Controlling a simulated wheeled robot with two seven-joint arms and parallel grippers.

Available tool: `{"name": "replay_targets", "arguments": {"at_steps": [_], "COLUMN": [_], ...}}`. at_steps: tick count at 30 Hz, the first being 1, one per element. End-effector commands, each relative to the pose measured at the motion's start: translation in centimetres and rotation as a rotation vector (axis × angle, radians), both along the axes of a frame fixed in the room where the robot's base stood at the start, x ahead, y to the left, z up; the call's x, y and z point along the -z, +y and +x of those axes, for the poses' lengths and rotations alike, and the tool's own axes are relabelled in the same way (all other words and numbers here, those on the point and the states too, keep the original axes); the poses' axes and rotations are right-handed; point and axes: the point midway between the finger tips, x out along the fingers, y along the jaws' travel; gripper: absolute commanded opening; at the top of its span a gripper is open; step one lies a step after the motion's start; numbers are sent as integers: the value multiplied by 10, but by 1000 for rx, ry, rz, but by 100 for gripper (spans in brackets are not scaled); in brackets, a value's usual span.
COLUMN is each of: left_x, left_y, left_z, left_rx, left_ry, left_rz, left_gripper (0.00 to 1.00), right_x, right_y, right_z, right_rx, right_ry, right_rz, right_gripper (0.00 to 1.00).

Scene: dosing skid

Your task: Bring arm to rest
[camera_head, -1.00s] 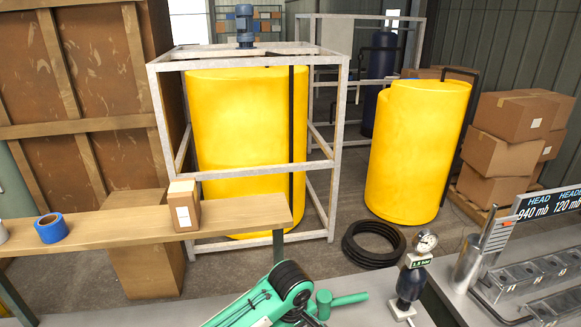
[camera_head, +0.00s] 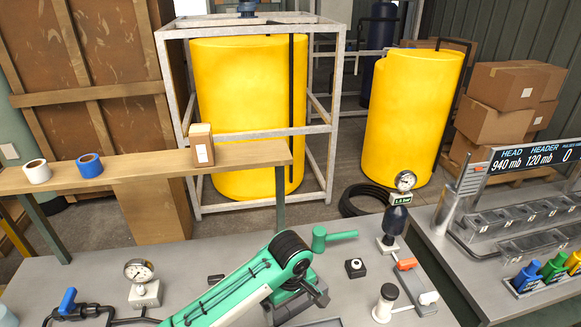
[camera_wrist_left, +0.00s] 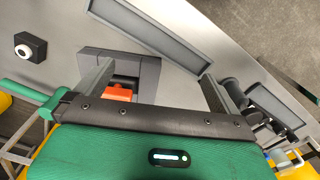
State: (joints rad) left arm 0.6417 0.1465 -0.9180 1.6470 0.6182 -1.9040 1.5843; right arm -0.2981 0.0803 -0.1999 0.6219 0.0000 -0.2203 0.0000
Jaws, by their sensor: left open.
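My left arm, green with a black joint, comes in from the lower left in the head view and lies low over the grey bench (camera_head: 230,250). Its gripper (camera_head: 304,290) is mostly hidden behind the arm's end there. In the left wrist view my left gripper (camera_wrist_left: 157,75) has its two grey fingers spread apart and empty. Beyond them is a dark grey block with an orange part (camera_wrist_left: 119,91), apart from the fingers as far as I can tell. My right gripper is in neither view.
Beside the arm's end are a green handle (camera_head: 321,238) and a black button box (camera_head: 355,268). A gauge on a dark bottle (camera_head: 397,220) and an orange-handled part (camera_head: 407,265) stand to the right; another gauge (camera_head: 140,272) stands left. Yellow tanks (camera_head: 248,110) are behind.

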Motion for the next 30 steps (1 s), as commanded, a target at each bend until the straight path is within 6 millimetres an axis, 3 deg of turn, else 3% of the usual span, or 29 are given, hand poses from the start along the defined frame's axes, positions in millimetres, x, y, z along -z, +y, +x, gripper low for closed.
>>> {"name": "replay_targets", "arguments": {"at_steps": [4,13,19,26,30], "left_x": [6,16,26,38,44], "left_y": [-1,0,7,38,69], "left_z": [-11,-34,-57,-97,-122], "left_rx": [43,145,237,370,441], "left_ry": [-1,-21,-56,-150,-215], "left_rz": [-35,-118,-188,-254,-245], "left_gripper": [100,100,100,100,100], "right_x": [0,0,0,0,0], "right_y": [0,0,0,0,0], "right_z": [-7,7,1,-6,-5], "right_rx": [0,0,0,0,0], "right_ry": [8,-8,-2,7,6], "right_rz": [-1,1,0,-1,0], "right_gripper": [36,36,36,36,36]}}
